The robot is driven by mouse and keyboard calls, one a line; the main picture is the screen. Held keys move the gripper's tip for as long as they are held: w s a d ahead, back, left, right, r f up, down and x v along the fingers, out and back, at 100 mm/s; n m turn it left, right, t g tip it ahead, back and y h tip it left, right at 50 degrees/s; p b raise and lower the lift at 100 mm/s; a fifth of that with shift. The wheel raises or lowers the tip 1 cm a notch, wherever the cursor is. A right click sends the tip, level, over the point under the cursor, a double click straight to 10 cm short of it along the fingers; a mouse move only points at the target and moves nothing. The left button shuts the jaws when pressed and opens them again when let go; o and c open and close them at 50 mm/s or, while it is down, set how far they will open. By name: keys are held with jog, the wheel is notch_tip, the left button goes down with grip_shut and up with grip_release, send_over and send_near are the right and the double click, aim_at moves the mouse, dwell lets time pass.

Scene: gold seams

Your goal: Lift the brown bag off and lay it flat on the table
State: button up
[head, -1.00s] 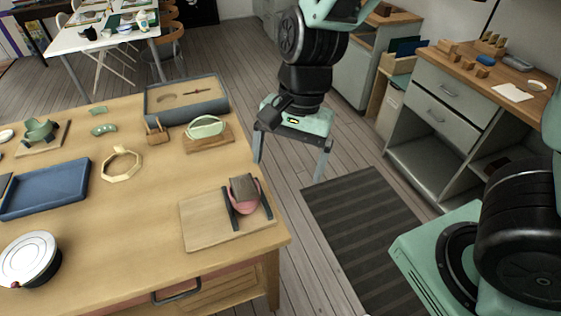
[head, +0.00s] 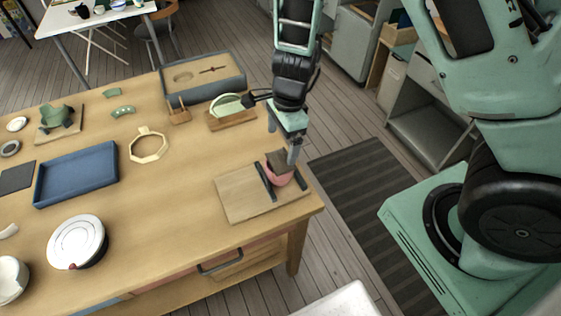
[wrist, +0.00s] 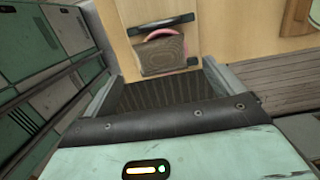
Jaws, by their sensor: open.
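The brown bag (head: 282,160) is draped over a pink bowl (head: 277,178) on a wooden board (head: 240,196) at the right corner of the table. Two dark bars (head: 264,182) stand on the board at either side of the bowl. In the wrist view the bag (wrist: 162,54) shows as a woven brown patch with the pink rim above it. My gripper (head: 282,143) is open and empty, just beyond and above the bag, fingers pointing down. In the wrist view its fingers (wrist: 162,75) are spread, with the bag ahead between them, apart from it.
Behind the board, a green piece sits in a wooden stand (head: 232,118) close to my wrist. A grey tray (head: 203,93), a tan ring (head: 148,146), a blue tray (head: 77,173) and a white round dish (head: 76,241) lie further left. The table between the ring and board is clear.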

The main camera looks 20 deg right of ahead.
aim_at(281, 158)
jog(key=shift+a+f+b, duration=0.1)
jog(key=shift+f+b, duration=0.25)
jog(key=shift+f, duration=2.75)
jog(key=shift+c, duration=0.3)
